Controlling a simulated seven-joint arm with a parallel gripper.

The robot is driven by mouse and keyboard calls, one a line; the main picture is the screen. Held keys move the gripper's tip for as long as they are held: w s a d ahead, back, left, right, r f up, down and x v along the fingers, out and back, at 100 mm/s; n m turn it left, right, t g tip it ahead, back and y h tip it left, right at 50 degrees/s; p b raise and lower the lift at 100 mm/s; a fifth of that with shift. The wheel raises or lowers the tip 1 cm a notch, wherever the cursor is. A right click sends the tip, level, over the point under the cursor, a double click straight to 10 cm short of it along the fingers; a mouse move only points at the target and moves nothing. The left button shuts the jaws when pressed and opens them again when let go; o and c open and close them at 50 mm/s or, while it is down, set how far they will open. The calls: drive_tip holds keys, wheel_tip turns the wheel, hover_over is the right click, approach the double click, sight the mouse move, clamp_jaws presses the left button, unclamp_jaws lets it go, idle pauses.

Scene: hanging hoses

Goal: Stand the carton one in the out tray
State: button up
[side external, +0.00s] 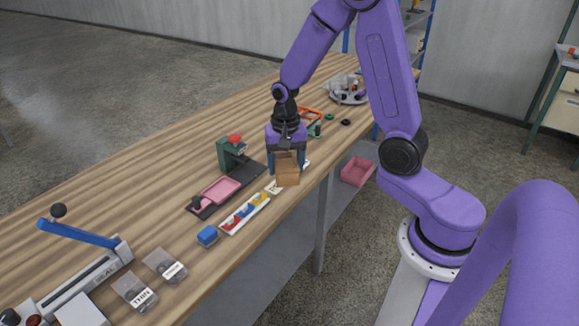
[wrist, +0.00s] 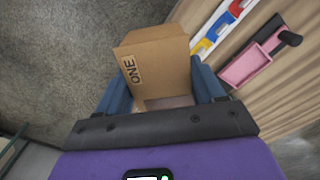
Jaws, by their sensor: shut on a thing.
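The brown cardboard carton (side external: 288,175) is between the blue fingers of my gripper (side external: 287,163), at the near edge of the wooden bench. In the wrist view the carton (wrist: 168,65) bears the word ONE on one face, and a flap stands out at its upper left. The gripper (wrist: 163,88) is shut on it, with a finger on each side. The carton's underside is hidden, so I cannot tell whether it touches the bench. No tray is readably marked as the out tray. A pink bin (side external: 358,170) sits low, beyond the bench edge.
A pink tray (side external: 220,190) lies on a black base beside a green device (side external: 231,153). A white rack (side external: 245,213) holds red, blue and yellow pieces.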

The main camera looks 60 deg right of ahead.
drive_tip(key=d+m, duration=1.3)
drive_tip(key=m, duration=1.4)
drive_tip(key=w+d+f, duration=0.2)
drive_tip(key=w+f, duration=0.1)
drive_tip(key=w+d+f, duration=0.1)
drive_tip(key=w+f, duration=0.1)
drive_tip(key=w, duration=0.2)
drive_tip(key=w+d+f, duration=0.2)
drive_tip(key=w+f, duration=0.1)
drive_tip(key=w, duration=0.1)
drive_tip(key=shift+w+d+f, duration=0.2)
drive_tip(key=shift+d+f, duration=0.15)
drive_tip(key=shift+w+f, duration=0.2)
drive_tip(key=shift+f, duration=1.55)
drive_tip(key=shift+f, duration=0.15)
drive_tip(key=o, duration=1)
